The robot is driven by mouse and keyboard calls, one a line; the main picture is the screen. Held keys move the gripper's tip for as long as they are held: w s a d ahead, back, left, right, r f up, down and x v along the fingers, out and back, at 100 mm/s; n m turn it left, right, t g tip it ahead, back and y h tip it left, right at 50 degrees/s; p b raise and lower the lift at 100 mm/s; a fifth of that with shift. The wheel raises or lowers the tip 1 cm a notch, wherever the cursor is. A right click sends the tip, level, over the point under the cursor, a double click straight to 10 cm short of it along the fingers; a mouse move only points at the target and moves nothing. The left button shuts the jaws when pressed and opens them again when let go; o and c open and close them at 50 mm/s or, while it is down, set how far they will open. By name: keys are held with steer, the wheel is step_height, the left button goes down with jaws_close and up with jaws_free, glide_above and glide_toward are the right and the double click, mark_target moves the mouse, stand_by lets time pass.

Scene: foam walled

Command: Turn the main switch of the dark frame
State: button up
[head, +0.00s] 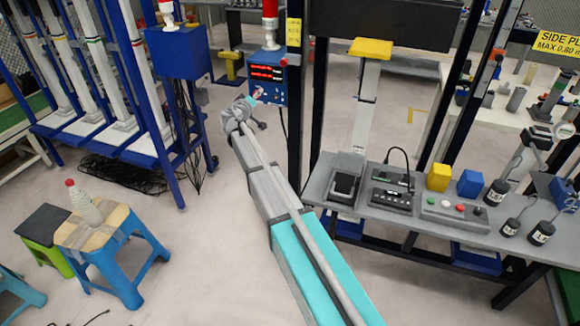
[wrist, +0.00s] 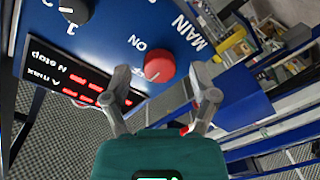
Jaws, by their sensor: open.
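The main switch is a round red knob (wrist: 159,66) on a blue panel (wrist: 110,35), with "MAIN" and "ON" printed beside it in the wrist view. In the head view the panel is a blue box (head: 278,97) with red displays, beside a post (head: 294,140) of the dark frame. My gripper (wrist: 163,77) is open, with one finger on each side of the red knob. A gap shows between each finger and the knob; I cannot tell their depth. My gripper (head: 257,95) is in front of the box in the head view, where I cannot make out the knob.
A black selector knob (wrist: 75,10) is on the same panel. A grey bench (head: 400,205) with devices stands to the right. A blue frame (head: 185,150) with its own blue box (head: 178,52) stands left. Stools (head: 110,245) stand front left; the floor between is clear.

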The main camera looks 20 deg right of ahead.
steer(key=s+a+m, duration=0.7)
steer(key=s, duration=0.5)
steer(key=s+d+f+g+y+p, duration=0.1)
steer(key=s+d+f+g+p, duration=0.2)
steer(key=s, duration=0.6)
steer(key=s+d+f+g+y+p, duration=0.2)
steer(key=s+d+f+g, duration=0.3)
steer(key=s, duration=0.5)
steer(key=shift+s+d+f+g+p, duration=0.25)
steer(key=shift+d+g+p, duration=0.2)
steer(key=shift+d+g, duration=1.1)
steer(key=shift+d, duration=0.1)
steer(key=shift+s+r+y, duration=0.1)
steer(key=shift+s+y, duration=0.05)
steer(key=shift+y, duration=0.15)
